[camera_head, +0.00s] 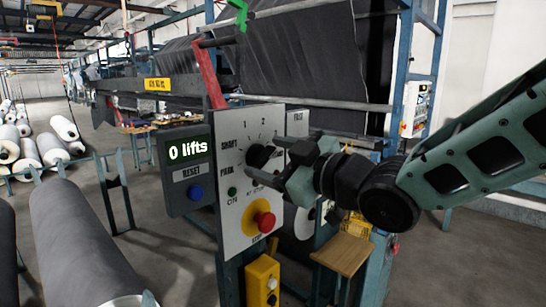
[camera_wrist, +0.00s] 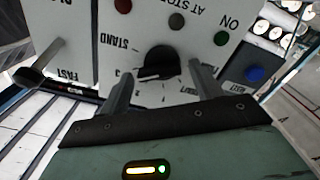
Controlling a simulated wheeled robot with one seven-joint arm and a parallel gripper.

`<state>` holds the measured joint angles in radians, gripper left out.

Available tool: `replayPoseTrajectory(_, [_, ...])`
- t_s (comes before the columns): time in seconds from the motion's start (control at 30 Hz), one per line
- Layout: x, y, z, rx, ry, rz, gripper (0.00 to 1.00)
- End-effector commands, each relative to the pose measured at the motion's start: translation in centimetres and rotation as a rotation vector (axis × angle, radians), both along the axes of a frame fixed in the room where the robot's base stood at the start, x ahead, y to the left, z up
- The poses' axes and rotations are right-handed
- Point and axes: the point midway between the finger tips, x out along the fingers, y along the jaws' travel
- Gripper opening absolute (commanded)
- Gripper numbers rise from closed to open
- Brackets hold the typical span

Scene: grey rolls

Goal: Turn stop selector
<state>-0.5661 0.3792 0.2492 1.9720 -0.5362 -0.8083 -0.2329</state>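The stop selector is a round black knob (camera_head: 260,156) on the light grey control panel (camera_head: 232,150), with numbers and words printed around it. In the wrist view the knob (camera_wrist: 160,62) appears upside down, with a pale pointer line along its lower edge towards the left, near the 3. My gripper (camera_head: 264,160) is in front of the panel at the knob. In the wrist view its two fingers (camera_wrist: 159,80) are apart, one on each side of the knob, with visible gaps. I cannot tell whether the tips reach around it. The fingers partly hide the knob in the head view.
A red emergency button (camera_head: 264,221) sits below the knob. A red lever (camera_head: 209,75) rises above the panel. A wooden stool (camera_head: 343,253) stands at lower right.

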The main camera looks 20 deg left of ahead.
Motion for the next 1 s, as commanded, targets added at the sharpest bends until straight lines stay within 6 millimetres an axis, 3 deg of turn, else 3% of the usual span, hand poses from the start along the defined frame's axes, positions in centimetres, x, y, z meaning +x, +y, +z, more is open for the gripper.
replayPoseTrajectory(0.03, [0.0,-0.01,0.01,0.0,0.0,0.0,0.5])
replayPoseTrajectory(0.13, [0.0,-0.02,0.01,0.0,0.0,0.0,0.24])
replayPoseTrajectory(0.57, [-0.06,-0.02,-0.34,-0.023,-0.066,0.0,0.24])
replayPoseTrajectory(1.0, [-0.25,0.03,-0.72,-0.157,-0.395,-0.001,0.24])
